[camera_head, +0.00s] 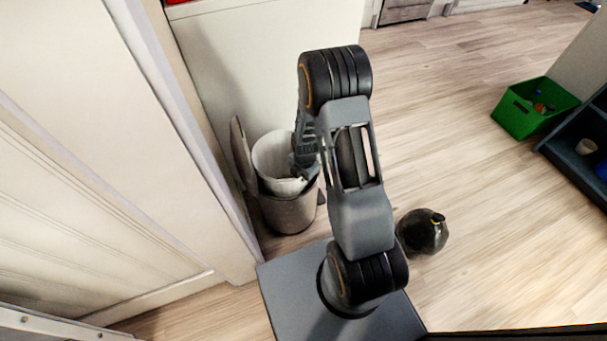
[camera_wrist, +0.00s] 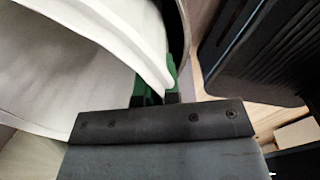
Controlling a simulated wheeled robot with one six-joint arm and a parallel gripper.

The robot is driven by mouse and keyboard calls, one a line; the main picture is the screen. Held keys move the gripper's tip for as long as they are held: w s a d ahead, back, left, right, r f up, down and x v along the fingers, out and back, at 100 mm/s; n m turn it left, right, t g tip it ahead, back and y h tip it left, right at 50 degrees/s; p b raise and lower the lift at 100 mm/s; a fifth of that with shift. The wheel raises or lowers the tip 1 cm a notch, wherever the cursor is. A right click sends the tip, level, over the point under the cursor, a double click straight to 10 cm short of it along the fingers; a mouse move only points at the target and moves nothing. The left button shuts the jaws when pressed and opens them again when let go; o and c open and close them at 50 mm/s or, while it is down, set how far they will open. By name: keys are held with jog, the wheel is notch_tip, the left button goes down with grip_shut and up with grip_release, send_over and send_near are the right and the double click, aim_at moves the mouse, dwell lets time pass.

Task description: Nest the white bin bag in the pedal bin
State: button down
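The grey pedal bin (camera_head: 288,213) stands on the floor beside a white cabinet, with its lid (camera_head: 241,155) tipped up on the left. The white bin bag (camera_head: 273,153) sits in the bin's mouth, its open rim standing above the bin's edge. My gripper (camera_head: 303,173) is at the right side of the bag's rim. In the wrist view, the green fingertips (camera_wrist: 158,85) are close together with the white bag's edge (camera_wrist: 135,45) between them. The bag's lower part is hidden inside the bin, and my arm partly covers the gripper in the head view.
A black tied rubbish bag (camera_head: 422,232) lies on the floor right of my arm. A green crate (camera_head: 522,122) with small items and a dark shelf (camera_head: 573,160) are at the far right. White panels close off the left.

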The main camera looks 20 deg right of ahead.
aim_at(304, 190)
jog(key=shift+f+b, duration=4.05)
jog(key=shift+f, duration=1.05)
jog(key=c, duration=1.3)
grip_release()
jog(key=shift+o, duration=0.2)
jog(key=shift+s, duration=0.1)
notch_tip(304, 190, up, 14)
jog(key=p, duration=0.5)
jog(key=shift+s+p, duration=0.15)
jog(key=shift+p, duration=0.15)
